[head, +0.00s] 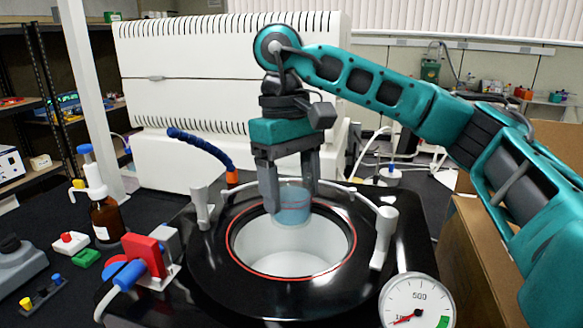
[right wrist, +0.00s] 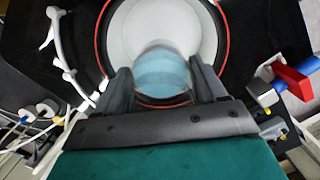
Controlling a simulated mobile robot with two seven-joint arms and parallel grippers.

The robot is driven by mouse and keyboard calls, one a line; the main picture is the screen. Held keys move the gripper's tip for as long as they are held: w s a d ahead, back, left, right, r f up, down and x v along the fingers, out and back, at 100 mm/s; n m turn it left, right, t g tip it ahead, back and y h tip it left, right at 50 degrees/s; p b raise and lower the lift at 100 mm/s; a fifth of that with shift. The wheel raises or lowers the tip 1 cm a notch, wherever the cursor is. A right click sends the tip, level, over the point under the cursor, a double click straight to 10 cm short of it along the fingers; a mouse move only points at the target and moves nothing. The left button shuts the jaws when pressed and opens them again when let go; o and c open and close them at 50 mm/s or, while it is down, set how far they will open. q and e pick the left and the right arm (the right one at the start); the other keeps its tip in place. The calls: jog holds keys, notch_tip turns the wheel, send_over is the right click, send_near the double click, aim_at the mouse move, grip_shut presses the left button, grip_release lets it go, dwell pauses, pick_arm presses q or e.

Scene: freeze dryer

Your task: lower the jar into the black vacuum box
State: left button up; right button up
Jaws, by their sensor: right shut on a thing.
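The black vacuum box (head: 215,284) stands in the middle of the head view, with a round red-rimmed opening and a white inside. The jar (head: 294,206), clear with pale blue contents, hangs upright at the back part of the opening. My right gripper (head: 289,196) is shut on the jar from above, with a finger on each side. In the right wrist view the jar (right wrist: 163,72) sits between the two fingertips over the white inside. How deep the jar is relative to the rim is hard to tell. My left gripper is not in view.
A pressure gauge (head: 417,303) stands at the box's front right, and a red valve (head: 145,257) at its left. Pale posts (head: 383,236) rise beside the opening. A brown bottle (head: 106,219) stands at left, a cardboard box (head: 470,262) at right, and a large white machine (head: 190,100) behind.

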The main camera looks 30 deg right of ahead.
notch_tip(320, 180, down, 13)
jog(key=shift+b, duration=0.35)
jog(key=shift+f+b, duration=0.75)
jog(key=shift+f+b, duration=0.25)
jog(key=shift+b, duration=0.1)
dwell(0.8)
jog(key=o, duration=1.3)
jog(key=shift+r, duration=0.1)
